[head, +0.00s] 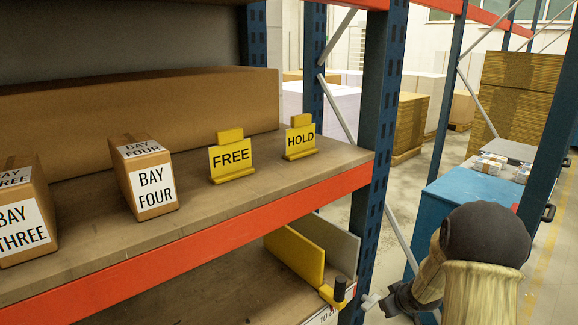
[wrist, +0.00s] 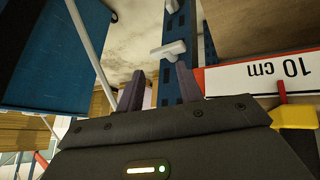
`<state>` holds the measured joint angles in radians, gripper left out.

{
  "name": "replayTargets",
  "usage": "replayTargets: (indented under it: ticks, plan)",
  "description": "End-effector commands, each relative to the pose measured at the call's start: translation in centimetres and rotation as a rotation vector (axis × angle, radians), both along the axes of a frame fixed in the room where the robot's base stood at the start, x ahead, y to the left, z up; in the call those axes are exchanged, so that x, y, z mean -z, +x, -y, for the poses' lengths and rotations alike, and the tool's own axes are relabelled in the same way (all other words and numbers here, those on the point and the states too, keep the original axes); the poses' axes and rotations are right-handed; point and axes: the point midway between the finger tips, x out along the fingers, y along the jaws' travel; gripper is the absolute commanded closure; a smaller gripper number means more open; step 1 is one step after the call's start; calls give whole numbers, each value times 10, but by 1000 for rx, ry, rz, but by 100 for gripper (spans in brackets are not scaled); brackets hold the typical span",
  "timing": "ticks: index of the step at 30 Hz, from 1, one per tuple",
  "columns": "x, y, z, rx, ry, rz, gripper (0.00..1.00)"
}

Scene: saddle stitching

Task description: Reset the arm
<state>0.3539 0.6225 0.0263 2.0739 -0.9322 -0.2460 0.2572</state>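My gripper (head: 393,301) is low at the right of the head view, beside the blue rack post and past the right end of the lower shelf. My arm (head: 480,240) reaches down to it from the right. In the wrist view the two dark fingers of my gripper (wrist: 160,88) stand apart with a gap between them. Nothing is held there; the blue post (wrist: 180,40) and a white bar end (wrist: 168,50) show behind them. The head view hides most of the fingers.
The upper shelf (head: 250,205) bears bay boxes (head: 153,185), a FREE sign (head: 231,157) and a HOLD sign (head: 300,140). A blue cabinet (head: 450,205) stands behind my arm.

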Motion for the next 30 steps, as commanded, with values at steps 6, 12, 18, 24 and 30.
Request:
replayTargets:
  ticks: [6, 12, 18, 24, 30]
  plan:
    - [-46, -57, -40, 144, -16, -90, 64]
    - [-71, -125, -79, 254, 21, -203, 64]
    - [-81, -184, -110, 314, 77, -302, 64]
    - [-87, -232, -135, 348, 137, -385, 64]
    - [-118, -236, -136, 354, 144, -396, 64]
